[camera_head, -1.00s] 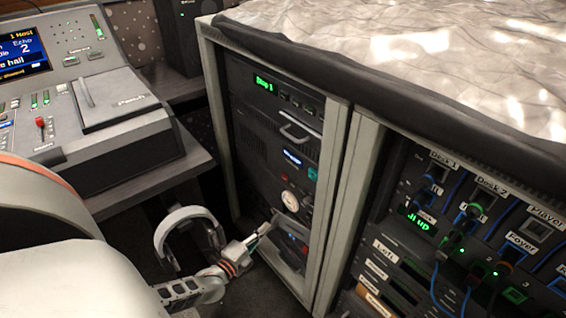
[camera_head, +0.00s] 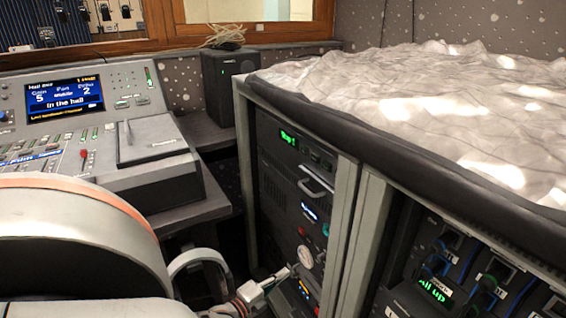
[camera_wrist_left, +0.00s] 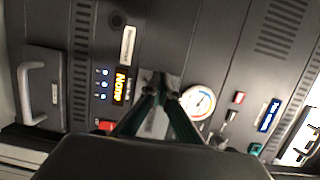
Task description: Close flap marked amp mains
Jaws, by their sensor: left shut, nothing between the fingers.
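The rack's tall equipment bay (camera_head: 300,165) stands in the middle of the head view, with dark panels and a round white gauge (camera_head: 305,257). My left gripper (camera_head: 287,272) is shut and empty, its tips low in front of the panels, just left of the gauge. In the left wrist view my gripper's green fingers (camera_wrist_left: 160,92) point at the panel between an amber display (camera_wrist_left: 122,87) and the gauge (camera_wrist_left: 198,102). A small grey piece at the fingertips is partly hidden. I cannot read any amp mains label or tell the flap's position. My right gripper is out of view.
A mixing console (camera_head: 85,130) stands at the left, with a black speaker (camera_head: 224,85) behind it. A crumpled pale cover (camera_head: 430,95) lies on the rack top. The rack's pale upright (camera_head: 340,225) stands right of my gripper. A handle (camera_wrist_left: 32,92) projects from the panel.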

